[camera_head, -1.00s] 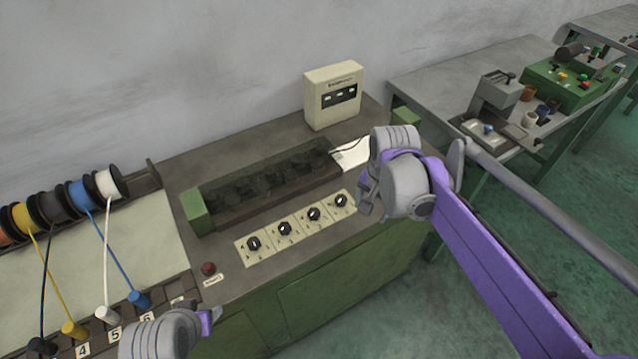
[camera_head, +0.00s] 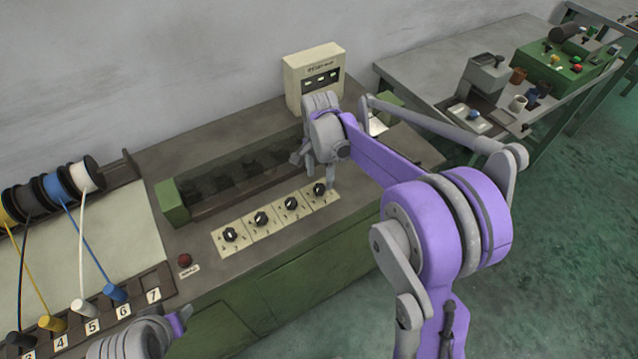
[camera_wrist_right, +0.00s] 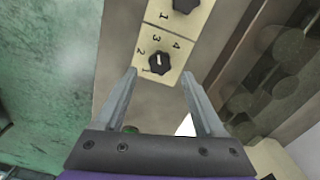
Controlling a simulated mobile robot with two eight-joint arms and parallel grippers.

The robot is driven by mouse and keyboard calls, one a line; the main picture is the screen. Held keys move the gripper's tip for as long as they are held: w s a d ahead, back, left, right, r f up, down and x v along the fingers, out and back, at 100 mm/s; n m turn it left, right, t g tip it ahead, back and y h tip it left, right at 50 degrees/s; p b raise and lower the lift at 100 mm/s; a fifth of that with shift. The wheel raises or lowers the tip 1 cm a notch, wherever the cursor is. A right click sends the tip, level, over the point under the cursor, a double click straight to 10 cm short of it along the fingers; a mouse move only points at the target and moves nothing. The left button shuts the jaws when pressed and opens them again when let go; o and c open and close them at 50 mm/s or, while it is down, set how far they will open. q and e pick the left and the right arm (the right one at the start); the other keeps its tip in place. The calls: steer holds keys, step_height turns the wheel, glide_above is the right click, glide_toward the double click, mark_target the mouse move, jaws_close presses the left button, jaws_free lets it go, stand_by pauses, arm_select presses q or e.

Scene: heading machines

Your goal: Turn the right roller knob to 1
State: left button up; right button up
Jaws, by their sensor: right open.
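The right roller knob (camera_head: 319,189) is a black dial on a cream plate, the rightmost in a row of similar knobs. In the right wrist view this knob (camera_wrist_right: 160,62) has digits 1 to 4 around it and a white mark; I cannot tell surely which digit it points at. My right gripper (camera_head: 320,178) is open and empty, close above and beside the knob. In the wrist view its fingertips (camera_wrist_right: 159,74) lie either side of the knob's near edge, with no clear contact. My left gripper (camera_head: 178,322) is at the bottom edge, its jaws unclear.
Behind the knobs is a dark covered roller housing (camera_head: 240,170) with a green end block. A cream display box (camera_head: 314,78) stands at the back. A red button (camera_head: 184,260) is left of the knobs. Cable spools (camera_head: 58,188) and numbered plugs (camera_head: 84,308) are further left.

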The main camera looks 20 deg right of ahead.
mark_target(320, 187)
steer(key=shift+f, duration=2)
jaws_close()
